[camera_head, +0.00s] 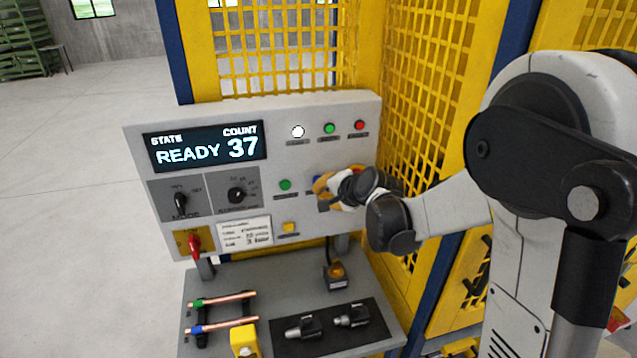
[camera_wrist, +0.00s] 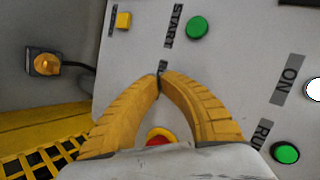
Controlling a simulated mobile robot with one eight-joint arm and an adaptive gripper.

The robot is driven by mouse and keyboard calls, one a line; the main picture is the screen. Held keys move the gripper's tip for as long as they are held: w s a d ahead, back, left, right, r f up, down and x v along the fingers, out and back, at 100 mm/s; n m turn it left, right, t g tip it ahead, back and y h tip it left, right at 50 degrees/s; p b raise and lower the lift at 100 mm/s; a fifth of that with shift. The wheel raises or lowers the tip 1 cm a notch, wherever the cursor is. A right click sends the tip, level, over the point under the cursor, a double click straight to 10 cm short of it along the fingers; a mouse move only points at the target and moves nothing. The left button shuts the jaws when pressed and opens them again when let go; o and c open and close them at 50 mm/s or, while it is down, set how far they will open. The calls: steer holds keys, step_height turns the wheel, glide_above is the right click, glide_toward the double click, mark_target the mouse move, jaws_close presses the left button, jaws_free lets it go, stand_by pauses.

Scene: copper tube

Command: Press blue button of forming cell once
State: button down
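The forming cell's grey control panel (camera_head: 275,150) shows in the head view. Its screen (camera_head: 205,148) reads STATE READY, COUNT 37. A sliver of blue (camera_head: 317,178), which appears to be the blue button, shows right of the green START button (camera_head: 285,185), at the upper left of my gripper (camera_head: 324,190). The START button also shows in the wrist view (camera_wrist: 197,27). There my gripper (camera_wrist: 160,78) has its yellow fingers brought together at the tips, with nothing seen between the tips. They cover the blue button's place beside a partly hidden label. Contact cannot be told.
A red mushroom button on yellow (camera_wrist: 159,136) shows between the fingers in the wrist view. A yellow button (camera_head: 289,227) sits below START. White (camera_head: 298,132), green (camera_head: 330,128) and red (camera_head: 359,125) lights or buttons are above. Copper tubes (camera_head: 222,299) lie on the bench below.

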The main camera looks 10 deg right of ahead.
steer(key=s, duration=0.5)
stand_by(0.5)
stand_by(0.4)
steer(key=s+f+n+g+h+b, duration=0.1)
steer(key=s+f+n+b, duration=0.2)
steer(key=s+f+b, duration=0.2)
steer(key=s+f+n+g+h+b, duration=0.1)
steer(key=s+f+n+b, duration=0.3)
steer(key=s+b, duration=0.5)
steer(key=s+f+n+g+h+b, duration=0.1)
steer(key=s+f+n+b, duration=0.3)
steer(key=s, duration=0.9)
step_height(320, 180, down, 4)
steer(key=b, duration=0.3)
steer(key=shift+s+f+g, duration=0.15)
steer(key=shift+s+g, duration=0.2)
steer(key=shift+g, duration=0.05)
